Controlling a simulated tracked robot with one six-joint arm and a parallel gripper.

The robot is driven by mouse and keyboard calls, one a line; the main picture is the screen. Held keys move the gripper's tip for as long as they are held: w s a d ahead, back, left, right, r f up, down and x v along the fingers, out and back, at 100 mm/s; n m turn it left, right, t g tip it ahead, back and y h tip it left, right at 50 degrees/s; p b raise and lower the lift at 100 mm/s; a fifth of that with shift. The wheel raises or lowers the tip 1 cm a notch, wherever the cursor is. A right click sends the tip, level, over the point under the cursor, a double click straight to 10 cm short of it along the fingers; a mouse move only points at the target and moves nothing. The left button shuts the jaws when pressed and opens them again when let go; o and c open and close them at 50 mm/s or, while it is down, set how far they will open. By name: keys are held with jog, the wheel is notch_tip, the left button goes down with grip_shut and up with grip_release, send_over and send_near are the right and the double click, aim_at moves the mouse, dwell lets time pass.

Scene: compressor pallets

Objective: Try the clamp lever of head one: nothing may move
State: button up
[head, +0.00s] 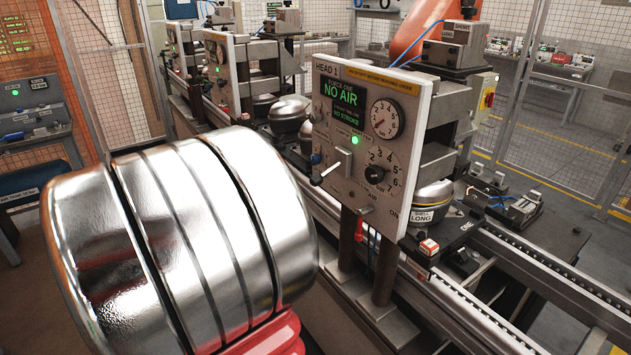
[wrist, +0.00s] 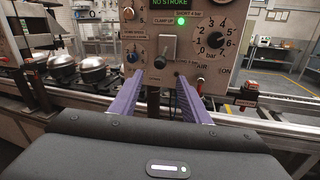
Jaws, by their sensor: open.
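The panel marked HEAD 1 (head: 328,98) stands upright in the middle of the head view, with a lit display (head: 340,103) reading NO AIR and NO STROKE. The clamp lever (head: 328,172) sticks out from a grey plate below a green light. In the wrist view the lever (wrist: 163,62) shows end-on, with a dark knob, under the CLAMP UP label. My gripper (wrist: 159,80) is open, its two purple fingers pointing at the panel on either side below the knob. I cannot tell how far the tips are from the lever. The fingers do not show in the head view.
A pressure gauge (head: 385,118) and a numbered dial (head: 375,174) sit right of the lever. A conveyor rail (head: 540,268) runs behind the panel. A dome labelled SHELL LONG (head: 428,214) stands under the head. A small red-and-white box (head: 428,248) sits near the panel's lower right.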

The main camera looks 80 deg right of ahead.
aim_at(312, 182)
jog(key=shift+x, duration=6.85)
jog(key=shift+c, duration=0.4)
grip_shut()
